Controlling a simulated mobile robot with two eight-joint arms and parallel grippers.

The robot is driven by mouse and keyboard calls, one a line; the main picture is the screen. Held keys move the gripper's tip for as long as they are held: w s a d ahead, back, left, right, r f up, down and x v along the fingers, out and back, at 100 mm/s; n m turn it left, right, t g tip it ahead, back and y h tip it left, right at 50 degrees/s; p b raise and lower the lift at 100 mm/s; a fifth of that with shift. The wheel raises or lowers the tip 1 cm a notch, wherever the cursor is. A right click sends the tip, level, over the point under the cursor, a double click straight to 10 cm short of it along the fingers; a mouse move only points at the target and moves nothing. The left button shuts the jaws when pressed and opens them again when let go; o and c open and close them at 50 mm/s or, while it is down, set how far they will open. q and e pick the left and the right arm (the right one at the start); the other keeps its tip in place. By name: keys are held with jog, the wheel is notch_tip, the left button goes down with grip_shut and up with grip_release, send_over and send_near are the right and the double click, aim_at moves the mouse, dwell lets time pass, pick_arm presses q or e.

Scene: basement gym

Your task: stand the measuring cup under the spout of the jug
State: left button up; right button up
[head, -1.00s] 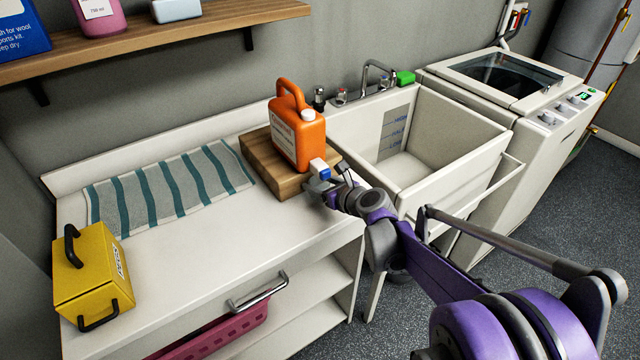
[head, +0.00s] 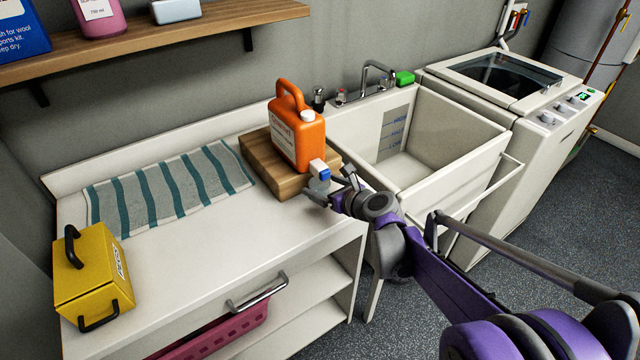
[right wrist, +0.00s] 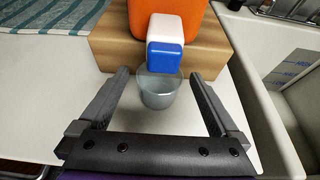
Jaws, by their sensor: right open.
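The orange jug (head: 297,135) stands on a wooden block (head: 262,165) on the counter, its white spout with a blue tip (head: 323,173) hanging over the block's front edge. The small translucent measuring cup (right wrist: 158,94) stands upright on the counter below the blue tip (right wrist: 164,56) in the right wrist view. In the head view the cup (head: 317,186) is partly hidden by my gripper. My right gripper (head: 333,185) is open, its fingers either side of the cup's near side with gaps visible (right wrist: 158,74). My left gripper is not in view.
A utility sink (head: 440,140) is just right of the block. A striped towel (head: 165,190) and a yellow box (head: 90,278) lie on the counter to the left. The counter front between them is clear. A shelf (head: 150,40) hangs above.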

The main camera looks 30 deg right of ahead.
jog(key=a+p+v, duration=0.1)
jog(key=v, duration=0.9)
jog(key=s+a+f+n+g+y, duration=0.1)
jog(key=s+a+f+n+g, duration=0.1)
jog(key=s+a+f+n, duration=0.5)
jog(key=s+a+n+g+y, duration=0.1)
jog(key=a+n+g, duration=0.2)
jog(key=a+n, duration=0.5)
jog(key=s+f+n+g+h, duration=0.1)
jog(key=s+f+n, duration=0.2)
jog(key=n, duration=0.7)
jog(key=s+f+n+g+h, duration=0.2)
jog(key=s+f+n, duration=0.1)
jog(key=s+n, duration=0.5)
jog(key=shift+s+n, duration=0.25)
jog(key=shift+n, duration=0.85)
